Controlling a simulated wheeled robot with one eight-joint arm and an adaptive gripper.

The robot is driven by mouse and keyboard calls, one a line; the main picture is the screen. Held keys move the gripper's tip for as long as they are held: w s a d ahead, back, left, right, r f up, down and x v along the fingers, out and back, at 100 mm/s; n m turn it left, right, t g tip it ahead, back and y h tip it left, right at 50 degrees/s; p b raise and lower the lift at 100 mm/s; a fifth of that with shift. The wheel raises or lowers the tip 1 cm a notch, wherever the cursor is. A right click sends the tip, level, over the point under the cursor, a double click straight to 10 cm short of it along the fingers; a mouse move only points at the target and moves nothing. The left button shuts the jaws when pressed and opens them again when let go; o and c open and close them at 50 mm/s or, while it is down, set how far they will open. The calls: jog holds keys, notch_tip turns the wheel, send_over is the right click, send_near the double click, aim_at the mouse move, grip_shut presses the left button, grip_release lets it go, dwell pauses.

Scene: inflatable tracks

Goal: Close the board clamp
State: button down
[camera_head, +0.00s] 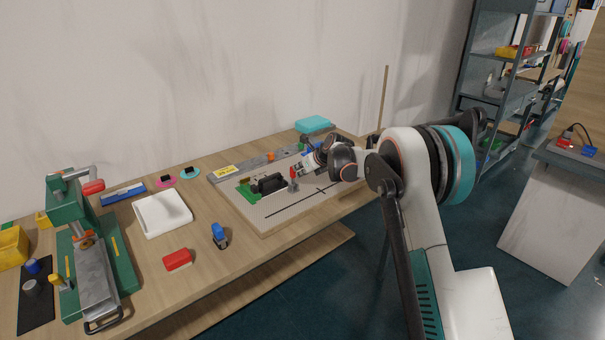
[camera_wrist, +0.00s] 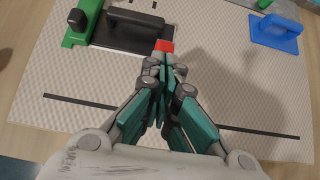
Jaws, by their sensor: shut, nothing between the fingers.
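The board clamp's red handle tip (camera_head: 293,172) stands upright above a small grey base on the pale work board (camera_head: 262,212). In the wrist view the red handle (camera_wrist: 163,45) shows just beyond my fingertips, and the rest of the clamp is hidden behind them. My gripper (camera_wrist: 164,62) is shut and empty, pointing down over the board. Its tips look very close to the red handle; I cannot tell whether they touch. A green block (camera_wrist: 80,25) and a dark part with a black bar (camera_wrist: 136,20) lie beside the handle on the board.
A blue part (camera_wrist: 277,33) sits on the board to the right in the wrist view. On the bench are a white tray (camera_head: 162,214), a red block (camera_head: 178,260), a blue-topped item (camera_head: 219,236) and a green press (camera_head: 68,207). The board's front part is clear.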

jog(key=shift+w+a+r, duration=0.15)
jog(key=shift+w, duration=0.1)
dwell(0.5)
